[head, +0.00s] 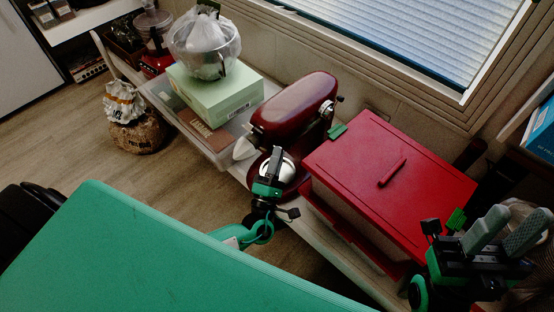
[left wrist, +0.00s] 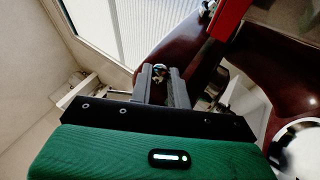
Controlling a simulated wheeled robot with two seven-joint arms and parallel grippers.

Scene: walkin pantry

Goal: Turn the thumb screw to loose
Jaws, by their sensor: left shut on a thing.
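The dark red stand mixer (head: 292,105) stands on the shelf with its silver bowl beneath the head. My left gripper (head: 277,155) is in front of the mixer, its fingers pointing up near the head's underside. In the left wrist view, its grey fingers (left wrist: 164,82) are closed around a small dark, shiny knob (left wrist: 159,70), which looks like the thumb screw, beside the mixer's dark red body (left wrist: 185,48). The fingers hide most of the knob, and its turn cannot be read. My right gripper (head: 506,232) is open and empty at the lower right, away from the mixer.
A red box (head: 400,170) with a lidded top sits right of the mixer. A clear tray with a pale green carton (head: 215,92) and a bagged pot (head: 205,45) stands to the left. A window (head: 410,35) is behind.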

